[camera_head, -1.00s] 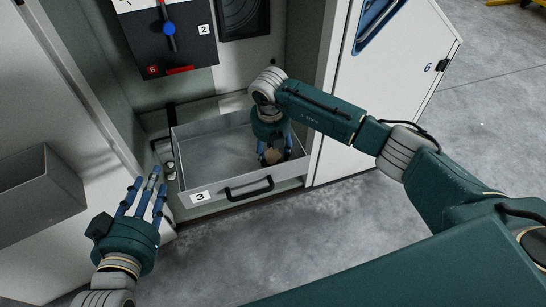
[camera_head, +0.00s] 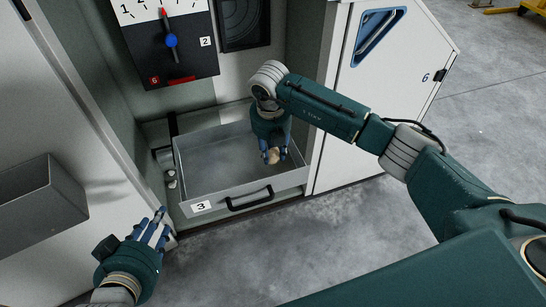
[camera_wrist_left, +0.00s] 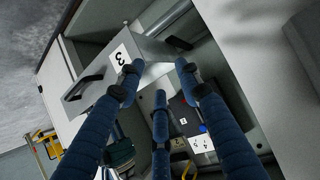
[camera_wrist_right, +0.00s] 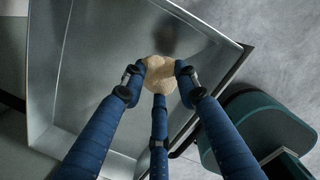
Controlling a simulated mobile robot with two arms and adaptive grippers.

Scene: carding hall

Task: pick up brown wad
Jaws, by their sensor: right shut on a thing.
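The brown wad (camera_head: 274,156) is a small, rough, tan lump. It also shows in the right wrist view (camera_wrist_right: 158,74) between the blue fingertips. My right gripper (camera_head: 270,154) is shut on the wad, over the right part of the open grey drawer marked 3 (camera_head: 210,158). I cannot tell how far the wad is above the drawer floor. My left gripper (camera_head: 152,230) is open and empty, in front of the cabinet and left of the drawer. In the left wrist view its fingers (camera_wrist_left: 158,80) are spread with nothing between them.
A grey open bin (camera_head: 40,203) is fixed on the door at left. A dial panel (camera_head: 165,45) stands at the back above the drawer. The drawer's black handle (camera_head: 250,199) faces front. A white door marked 6 (camera_head: 385,95) stands open at right. The concrete floor in front is clear.

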